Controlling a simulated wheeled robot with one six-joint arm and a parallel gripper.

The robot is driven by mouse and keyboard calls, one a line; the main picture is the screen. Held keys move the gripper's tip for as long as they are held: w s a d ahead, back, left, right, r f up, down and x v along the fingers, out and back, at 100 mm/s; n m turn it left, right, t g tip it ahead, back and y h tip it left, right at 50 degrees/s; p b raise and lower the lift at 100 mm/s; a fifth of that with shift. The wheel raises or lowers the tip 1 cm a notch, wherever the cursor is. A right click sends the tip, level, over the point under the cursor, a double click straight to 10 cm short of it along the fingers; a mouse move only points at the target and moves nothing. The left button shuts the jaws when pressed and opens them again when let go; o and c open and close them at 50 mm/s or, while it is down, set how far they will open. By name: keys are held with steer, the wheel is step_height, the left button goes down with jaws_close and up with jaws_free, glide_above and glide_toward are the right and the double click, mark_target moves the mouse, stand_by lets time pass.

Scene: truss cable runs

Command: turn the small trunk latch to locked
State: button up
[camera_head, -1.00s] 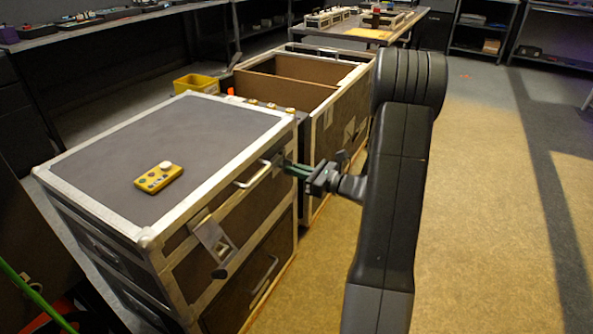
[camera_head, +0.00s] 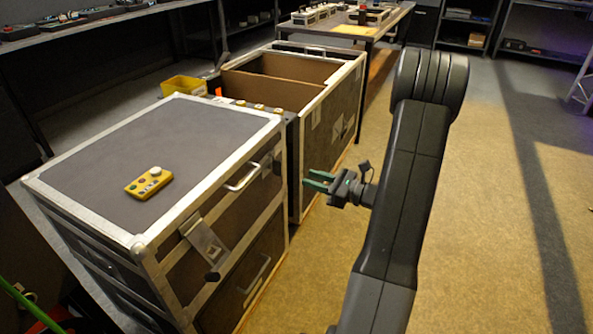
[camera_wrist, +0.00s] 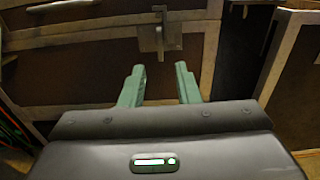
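The small trunk (camera_head: 190,150) is the closed dark case with metal edges at the left. A latch (camera_head: 277,166) sits on its front face near the right corner, right of the pull handle (camera_head: 245,177). A second latch (camera_head: 206,242), slanted with a dark knob, is near the left corner. My gripper (camera_head: 306,181) is open and empty, a little in front of the right latch and apart from it. Its green fingers (camera_wrist: 160,75) point at the latch.
A yellow button box (camera_head: 149,183) lies on the trunk lid. A larger open case (camera_head: 335,100) stands just behind, close to the trunk's right side. A yellow bin (camera_head: 184,86) is beyond. The floor to the right is clear.

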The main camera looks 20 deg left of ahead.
mark_target(277, 163)
steer(key=d, duration=0.4)
steer(key=shift+s+d+p, duration=0.15)
steer(key=shift+d+p, duration=0.15)
steer(key=shift+d, duration=0.1)
steer(key=w+a+b, duration=0.1)
steer(key=a+b, duration=0.2)
steer(key=a, duration=1.1)
steer(key=shift+d, duration=0.2)
